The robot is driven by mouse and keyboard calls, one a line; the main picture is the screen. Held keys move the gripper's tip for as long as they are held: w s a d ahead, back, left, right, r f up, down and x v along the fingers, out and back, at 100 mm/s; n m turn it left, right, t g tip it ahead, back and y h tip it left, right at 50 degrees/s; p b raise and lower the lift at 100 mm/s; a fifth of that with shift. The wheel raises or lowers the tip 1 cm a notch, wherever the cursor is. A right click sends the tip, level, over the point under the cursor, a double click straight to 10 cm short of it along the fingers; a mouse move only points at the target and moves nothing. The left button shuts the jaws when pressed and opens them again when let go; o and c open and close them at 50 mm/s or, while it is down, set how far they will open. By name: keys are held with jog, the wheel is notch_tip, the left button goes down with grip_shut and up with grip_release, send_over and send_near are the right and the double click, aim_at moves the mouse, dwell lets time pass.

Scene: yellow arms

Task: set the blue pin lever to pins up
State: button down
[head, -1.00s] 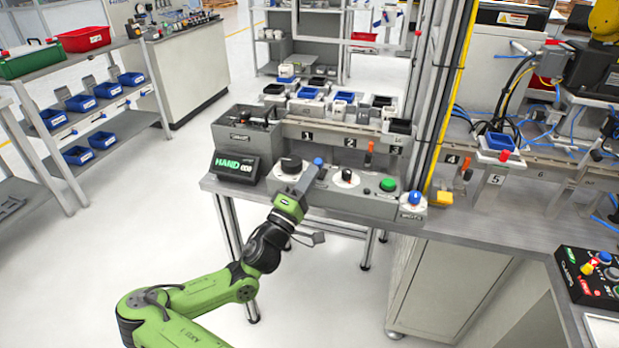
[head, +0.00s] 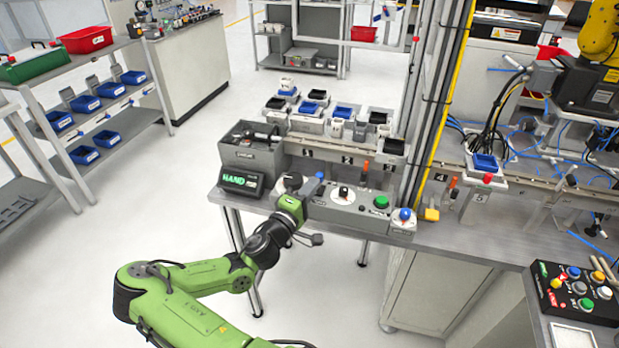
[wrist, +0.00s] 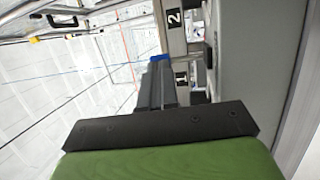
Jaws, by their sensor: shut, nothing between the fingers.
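The blue pin lever, seen as a blue knob (head: 320,175), stands on the grey control panel (head: 335,216) at the front edge of the bench. My gripper (head: 310,184) is shut and empty, right beside the lever on its near left side. In the wrist view my dark fingers (wrist: 158,80) are together, and the lever's blue end (wrist: 159,58) shows just past their tips. I cannot tell whether they touch it. The lever's lower part is hidden behind my gripper, so its exact tilt is unclear.
A black knob (head: 292,182) is left of the lever, partly behind my gripper. A dial (head: 344,192), a green button (head: 381,202) and another blue knob (head: 405,214) sit to the right. The HAND display (head: 241,181) is at left. Numbered stations with bins stand behind.

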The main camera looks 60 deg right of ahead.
jog(key=r+y+p, duration=0.1)
jog(key=p, duration=0.2)
jog(key=d+r+y+p, duration=0.1)
jog(key=p, duration=0.3)
jog(key=shift+d+r+n+y, duration=0.2)
jog(key=shift+r+n+y, duration=0.1)
jog(key=shift+r+n, duration=0.1)
jog(key=d+y+p, duration=0.1)
jog(key=p, duration=0.3)
jog(key=shift+w+r, duration=0.1)
jog(key=y+p, duration=0.2)
jog(key=p, duration=0.1)
jog(key=shift+w+d+n, duration=0.1)
jog(key=shift+d+n, duration=0.2)
jog(key=shift+d, duration=0.05)
jog(key=shift+f+b, duration=0.5)
jog(key=shift+f, duration=0.1)
jog(key=shift+r+p, duration=0.6)
jog(key=shift+r, duration=0.25)
